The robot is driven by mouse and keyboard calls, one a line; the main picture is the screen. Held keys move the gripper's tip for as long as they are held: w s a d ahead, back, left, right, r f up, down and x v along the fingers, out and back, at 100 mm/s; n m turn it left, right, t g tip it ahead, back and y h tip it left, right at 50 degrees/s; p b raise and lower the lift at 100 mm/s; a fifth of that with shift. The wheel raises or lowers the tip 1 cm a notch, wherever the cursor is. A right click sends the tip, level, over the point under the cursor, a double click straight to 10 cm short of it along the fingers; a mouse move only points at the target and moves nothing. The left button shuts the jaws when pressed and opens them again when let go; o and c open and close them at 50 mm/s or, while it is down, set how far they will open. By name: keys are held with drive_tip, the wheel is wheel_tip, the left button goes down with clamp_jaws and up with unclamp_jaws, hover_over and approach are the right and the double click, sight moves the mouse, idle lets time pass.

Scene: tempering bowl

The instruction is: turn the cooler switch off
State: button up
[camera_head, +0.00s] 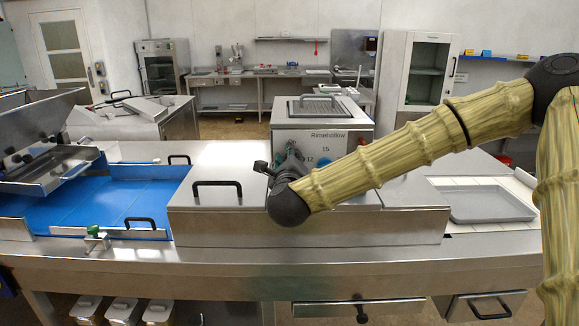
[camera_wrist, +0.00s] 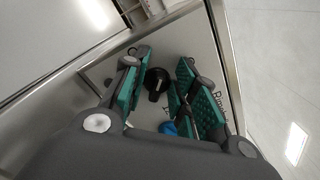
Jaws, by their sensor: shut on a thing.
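The cooler is a steel box labelled "Rimehollow" (camera_head: 335,114) on the far side of the counter, with a pale front panel. In the wrist view its panel carries a round black switch knob (camera_wrist: 156,82) with a light pointer mark. A blue knob (camera_wrist: 168,129) sits close by; it also shows in the head view (camera_head: 323,162). My gripper (camera_head: 292,155) is at the left part of the panel and hides the black knob in the head view. In the wrist view my gripper's teal-padded fingers (camera_wrist: 162,78) lie on both sides of the black knob, shut on it.
A blue belt (camera_head: 95,207) runs at the left. A grey tray (camera_head: 485,203) rests at the right. The steel counter front (camera_head: 240,262) is clear.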

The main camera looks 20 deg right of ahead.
drive_tip(key=n, duration=0.1)
drive_tip(key=n+b, duration=0.1)
drive_tip(key=n, duration=0.1)
drive_tip(key=n+b, duration=0.1)
drive_tip(key=shift+a+f+n, duration=0.15)
drive_tip(key=shift+f+n, duration=0.15)
drive_tip(key=shift+f+n+b, duration=0.2)
drive_tip(key=shift+n+b, duration=0.25)
drive_tip(key=shift+n, duration=1.55)
drive_tip(key=o, duration=0.6)
drive_tip(key=shift+o, duration=0.2)
drive_tip(key=v, duration=1.2)
